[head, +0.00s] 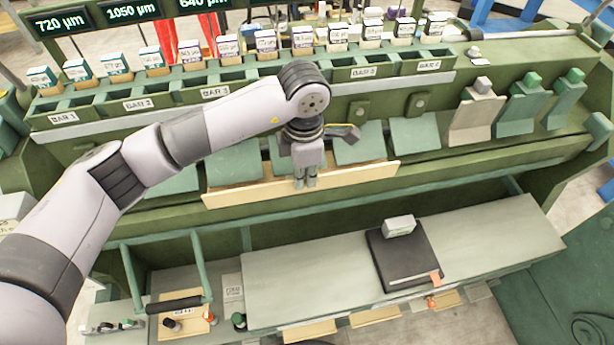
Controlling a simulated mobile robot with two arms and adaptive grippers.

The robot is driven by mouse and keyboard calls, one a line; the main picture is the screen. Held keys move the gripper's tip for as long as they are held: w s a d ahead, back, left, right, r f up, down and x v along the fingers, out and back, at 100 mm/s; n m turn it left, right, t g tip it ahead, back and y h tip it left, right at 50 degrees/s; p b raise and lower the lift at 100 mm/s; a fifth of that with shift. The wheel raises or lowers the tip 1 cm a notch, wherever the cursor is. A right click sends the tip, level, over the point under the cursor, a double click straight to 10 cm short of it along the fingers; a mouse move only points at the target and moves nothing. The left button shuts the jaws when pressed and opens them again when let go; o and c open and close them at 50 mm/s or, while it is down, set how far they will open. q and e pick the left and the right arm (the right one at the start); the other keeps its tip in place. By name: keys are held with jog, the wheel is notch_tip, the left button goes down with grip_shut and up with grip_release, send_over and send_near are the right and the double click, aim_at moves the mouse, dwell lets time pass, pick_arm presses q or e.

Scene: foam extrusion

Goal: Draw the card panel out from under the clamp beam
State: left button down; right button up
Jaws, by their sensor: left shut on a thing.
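The card panel (355,176) is a long, thin tan strip that lies along the front of the green machine, below a row of grey-green flaps. My left gripper (305,184) comes down from above and is shut on the card panel near its middle. The gripper and its wrist hide part of the panel and the flaps behind it. I cannot tell for sure which green rail is the clamp beam, or how much of the panel lies under it. My right gripper is not in view.
A row of labelled boxes (190,50) stands in slots along the machine's top. A grey bench (300,270) in front carries a black binder (405,262) with a small grey block (399,226) on it. A green frame (195,250) with a dark handle stands at the left.

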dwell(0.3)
pick_arm(q)
jog(key=s+d, duration=0.1)
jog(key=s, duration=0.7)
jog(key=shift+d, duration=0.3)
dwell(0.5)
jog(key=shift+s+r, duration=0.1)
jog(key=shift+s+d+r+p, duration=0.1)
jog(key=shift+s+r+p, duration=0.2)
jog(key=shift+r, duration=0.35)
jog(key=shift+s+d+r+p, duration=0.1)
jog(key=shift+s+r+p, duration=0.25)
jog(key=shift+r, duration=0.3)
jog(key=shift+s+r+p, duration=0.25)
jog(key=shift+s+r, duration=0.05)
jog(key=shift+r, duration=0.35)
